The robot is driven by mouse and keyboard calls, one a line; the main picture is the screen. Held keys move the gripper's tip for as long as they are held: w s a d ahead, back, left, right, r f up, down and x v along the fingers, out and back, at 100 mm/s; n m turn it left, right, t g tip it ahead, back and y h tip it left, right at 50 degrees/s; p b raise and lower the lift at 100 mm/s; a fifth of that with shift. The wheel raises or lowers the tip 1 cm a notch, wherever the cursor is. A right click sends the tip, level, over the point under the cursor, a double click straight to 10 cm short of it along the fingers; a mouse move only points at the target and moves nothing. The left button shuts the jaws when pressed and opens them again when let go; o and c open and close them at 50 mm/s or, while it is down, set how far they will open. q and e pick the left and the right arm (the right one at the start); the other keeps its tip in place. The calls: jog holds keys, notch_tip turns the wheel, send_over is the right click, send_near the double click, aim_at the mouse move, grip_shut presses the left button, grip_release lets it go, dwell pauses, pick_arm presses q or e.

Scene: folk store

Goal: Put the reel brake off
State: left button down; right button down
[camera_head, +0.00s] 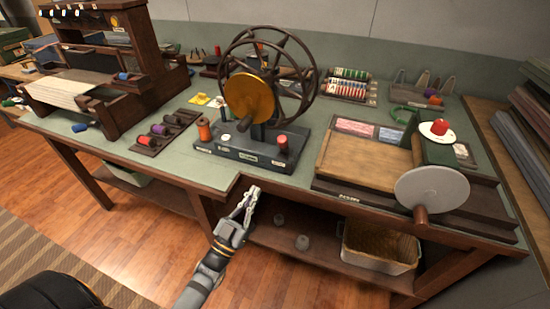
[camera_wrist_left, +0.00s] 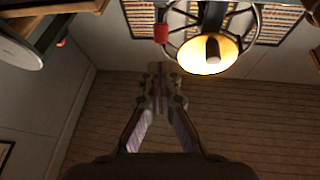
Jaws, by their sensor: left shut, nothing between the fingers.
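The reel (camera_head: 262,85) is a dark spoked wheel with a yellow disc, standing on a dark base (camera_head: 240,152) in the middle of the bench. A red knob (camera_head: 282,143) stands upright at the base's right front; I cannot tell for sure if it is the brake. My left gripper (camera_head: 252,195) is shut and empty, in front of the bench edge, below and apart from the base. In the left wrist view the shut fingers (camera_wrist_left: 160,72) point towards the red knob (camera_wrist_left: 161,33) and the yellow disc (camera_wrist_left: 208,55), without touching. My right gripper is not in view.
An orange spool (camera_head: 204,132) stands at the base's left. A wooden board with a grey disc (camera_head: 432,189) and handle is on the right. A loom-like frame (camera_head: 110,75) is on the left. A lower shelf holds a bin (camera_head: 378,252).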

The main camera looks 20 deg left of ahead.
pick_arm(q)
jog(key=p, duration=0.2)
send_near(280, 139)
jog(key=w, duration=0.1)
jog(key=w+d, duration=0.1)
jog(key=w, duration=0.2)
jog(key=shift+w+d+r, duration=0.2)
jog(key=shift+w+d, duration=0.05)
jog(key=shift+w, duration=0.15)
jog(key=shift+w+d+r, duration=0.1)
jog(key=shift+w+r, duration=0.05)
jog(key=shift+w, duration=0.3)
